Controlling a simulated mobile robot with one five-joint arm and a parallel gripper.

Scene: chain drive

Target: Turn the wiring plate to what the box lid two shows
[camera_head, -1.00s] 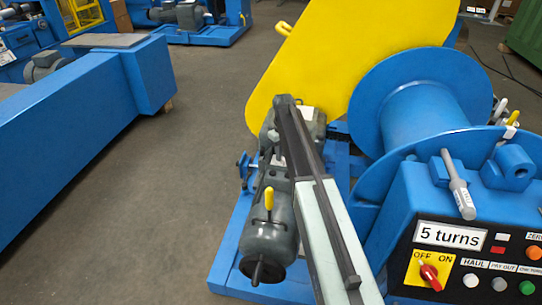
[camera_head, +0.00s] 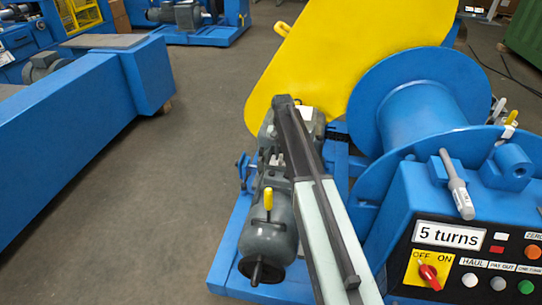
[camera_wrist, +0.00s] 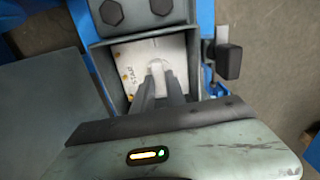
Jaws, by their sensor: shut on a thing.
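In the wrist view, the wiring plate (camera_wrist: 131,54) is a pale plate inside an open dark box, with brass-coloured dots and lettering reading "STAR" along its left side. My gripper (camera_wrist: 158,72) reaches into the box, its two dark fingers shut on a pale raised tab in the middle of the plate. The fingers hide part of the plate. In the head view my arm stretches over the grey motor (camera_head: 270,238), and the fingers and the plate cannot be made out. I cannot make out which lid is box lid two.
A yellow guard (camera_head: 315,60) stands behind the arm, and a blue drum (camera_head: 420,112) is at its right. A control panel (camera_head: 452,258) reads "5 turns". In the wrist view a black knob (camera_wrist: 229,62) sits right of the box.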

